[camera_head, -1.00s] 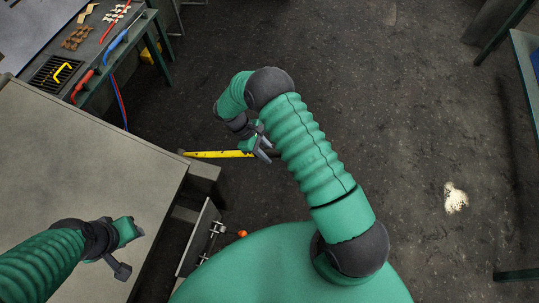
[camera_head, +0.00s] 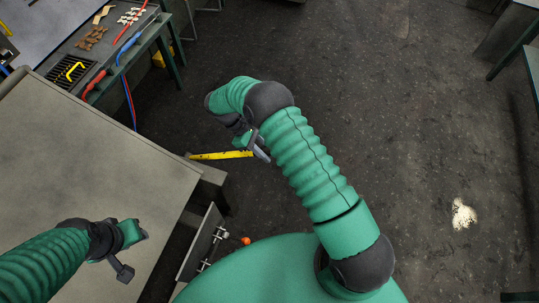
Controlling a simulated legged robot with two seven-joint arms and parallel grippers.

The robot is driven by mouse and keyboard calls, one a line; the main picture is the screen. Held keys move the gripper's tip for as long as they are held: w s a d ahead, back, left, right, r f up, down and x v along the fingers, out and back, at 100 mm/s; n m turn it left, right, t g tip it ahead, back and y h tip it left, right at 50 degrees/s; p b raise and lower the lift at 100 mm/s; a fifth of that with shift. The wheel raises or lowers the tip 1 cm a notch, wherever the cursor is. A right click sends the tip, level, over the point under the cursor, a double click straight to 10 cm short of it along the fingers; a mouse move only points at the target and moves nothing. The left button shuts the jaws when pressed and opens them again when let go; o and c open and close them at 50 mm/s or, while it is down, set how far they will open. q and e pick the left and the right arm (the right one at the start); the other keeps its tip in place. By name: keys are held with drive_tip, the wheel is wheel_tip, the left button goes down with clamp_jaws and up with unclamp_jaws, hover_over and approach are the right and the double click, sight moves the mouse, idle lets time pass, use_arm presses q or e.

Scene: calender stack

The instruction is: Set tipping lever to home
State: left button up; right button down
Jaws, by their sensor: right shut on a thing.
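The tipping lever (camera_head: 220,155) is a yellow bar with dark marks. It reaches out to the right from beside the grey table's right edge. My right gripper (camera_head: 261,151) is shut on the lever at its right end; the forearm partly hides the grip. My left gripper (camera_head: 134,252) is over the grey table, well to the left of the lever and apart from it. How far its fingers are apart is unclear from this angle.
The large grey table (camera_head: 90,150) fills the left side. A bench (camera_head: 150,38) with tools and small parts stands behind it. An orange-knobbed handle (camera_head: 245,240) is near my base. A pale patch (camera_head: 463,214) lies on the open dark floor at right.

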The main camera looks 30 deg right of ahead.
drive_tip(key=shift+w+r, duration=0.1)
drive_tip(key=shift+w, duration=0.05)
drive_tip(key=shift+w+a+r+b, duration=0.25)
drive_tip(key=shift+w+r+b, duration=0.25)
drive_tip(key=shift+w+a+r+g+h+b, duration=0.2)
drive_tip(key=shift+w+a+r+b, duration=0.15)
drive_tip(key=shift+r, duration=0.2)
drive_tip(key=shift+w+a+r+g+h+b, duration=0.1)
drive_tip(key=shift+w+a+r+h+b, duration=0.1)
drive_tip(key=shift+w+a+r+b, duration=0.25)
drive_tip(key=shift+w+a+r, duration=0.1)
drive_tip(key=shift+a+r, duration=0.05)
drive_tip(key=shift+r, duration=0.4)
